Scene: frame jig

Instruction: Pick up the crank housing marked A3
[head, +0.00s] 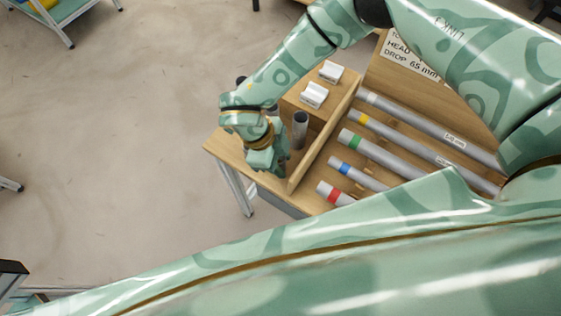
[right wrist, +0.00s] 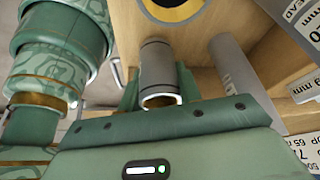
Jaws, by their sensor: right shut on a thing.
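In the right wrist view a short grey hollow tube (right wrist: 158,68), which looks like the crank housing, sits between the two green fingers of my right gripper (right wrist: 160,92). The gripper is shut on it. The tube's open end faces the camera; part of a mark shows at its left edge, but I cannot read it as A3. In the head view my right gripper (head: 266,163) points down at the left end of the wooden bench, and its own wrist hides what it holds. A dark grey upright tube (head: 300,130) stands just right of it. My left gripper is not in view.
The wooden bench (head: 226,149) has a raised divider (head: 325,138) right of the gripper. Beyond it lie several long grey tubes with coloured ends, such as the green-banded one (head: 380,153). Two white label blocks (head: 314,95) stand behind. Bare floor lies to the left.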

